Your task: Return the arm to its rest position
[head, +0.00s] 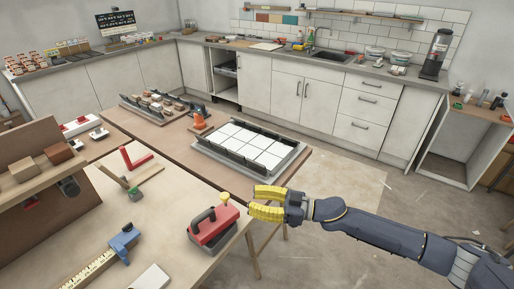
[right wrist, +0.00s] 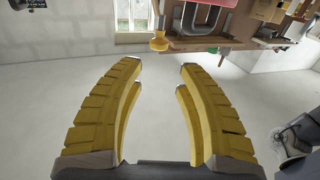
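My right gripper (head: 254,201) has yellow ribbed fingers and is held out past the near table's right edge, just right of a red tool (head: 210,230). In the right wrist view the same gripper (right wrist: 161,66) has its fingers spread, with nothing between them. My right arm reaches in from the lower right of the head view. My left gripper is not in view. A grey tray (head: 207,155) with white tiles lies on the table beyond my right gripper, apart from it.
The near table (head: 165,218) also carries a blue tool (head: 123,243), a yellow rule and a red square (head: 135,161). An orange cone-shaped thing (head: 199,121) stands left of the tray. Open floor (head: 345,190) lies right of the tables, before white cabinets (head: 300,92).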

